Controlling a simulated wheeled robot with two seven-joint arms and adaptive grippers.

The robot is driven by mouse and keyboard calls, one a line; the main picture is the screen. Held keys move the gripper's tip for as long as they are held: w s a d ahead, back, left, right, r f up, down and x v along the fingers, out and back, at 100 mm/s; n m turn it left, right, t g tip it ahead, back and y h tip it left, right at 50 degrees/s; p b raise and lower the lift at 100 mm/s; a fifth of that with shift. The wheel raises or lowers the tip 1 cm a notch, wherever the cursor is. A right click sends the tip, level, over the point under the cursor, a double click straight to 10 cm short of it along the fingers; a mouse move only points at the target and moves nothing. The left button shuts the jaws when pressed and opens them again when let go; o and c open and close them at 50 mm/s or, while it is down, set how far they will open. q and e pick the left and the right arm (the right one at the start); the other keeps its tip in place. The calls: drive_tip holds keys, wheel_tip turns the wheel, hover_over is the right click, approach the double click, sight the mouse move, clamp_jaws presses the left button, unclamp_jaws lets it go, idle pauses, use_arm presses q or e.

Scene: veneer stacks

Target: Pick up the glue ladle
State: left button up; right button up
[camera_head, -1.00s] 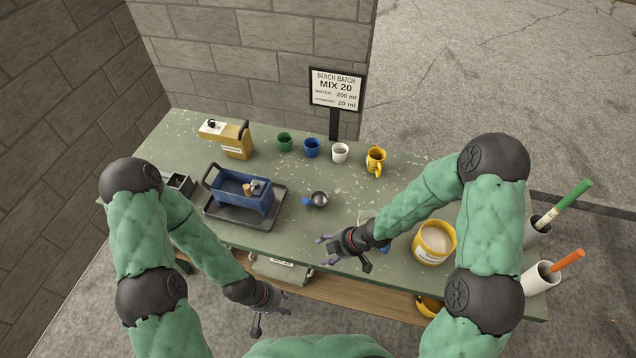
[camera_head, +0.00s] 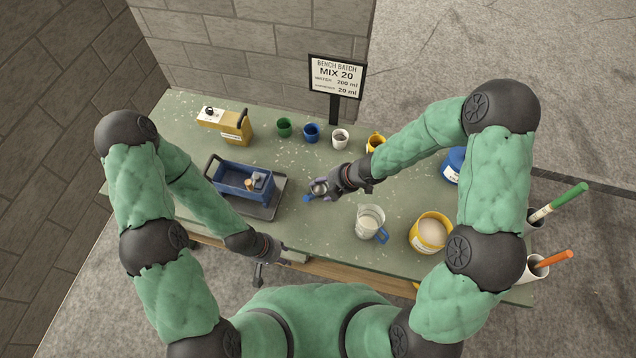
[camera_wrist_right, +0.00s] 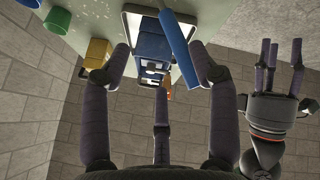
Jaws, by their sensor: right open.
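The glue ladle (camera_head: 307,198) is a small metal cup with a blue handle near the middle of the bench. My right gripper (camera_head: 320,190) is at the ladle, with its fingers around the cup area and partly hiding it. In the right wrist view, the blue handle (camera_wrist_right: 180,42) lies between the spread fingers of my right gripper (camera_wrist_right: 163,65), nearer the right finger. That gripper is open; I cannot tell whether it touches the ladle. My left gripper (camera_head: 272,262) is low at the bench's front edge, fingers apart and empty; it also shows in the right wrist view (camera_wrist_right: 281,60).
A blue caddy (camera_head: 240,183) sits on a dark tray left of the ladle. A clear jug (camera_head: 370,222) and yellow tub (camera_head: 430,232) stand to the right. Several cups, including a green one (camera_head: 284,127), and a sign (camera_head: 336,76) are behind.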

sight(313, 195)
drive_tip(key=b+x, duration=0.1)
drive_tip(key=x, duration=0.2)
drive_tip(key=b+x, duration=0.1)
drive_tip(key=x, duration=0.2)
drive_tip(key=s+b+x, duration=0.1)
drive_tip(key=x, duration=0.2)
drive_tip(key=shift+f+b, duration=0.35)
drive_tip(key=shift+f, duration=0.05)
drive_tip(key=shift+w+a+f, duration=0.15)
drive_tip(key=shift+w+f, duration=0.15)
drive_tip(key=shift+f, duration=0.05)
drive_tip(key=shift+s, duration=0.1)
drive_tip(key=shift+c, duration=1.4)
clamp_jaws()
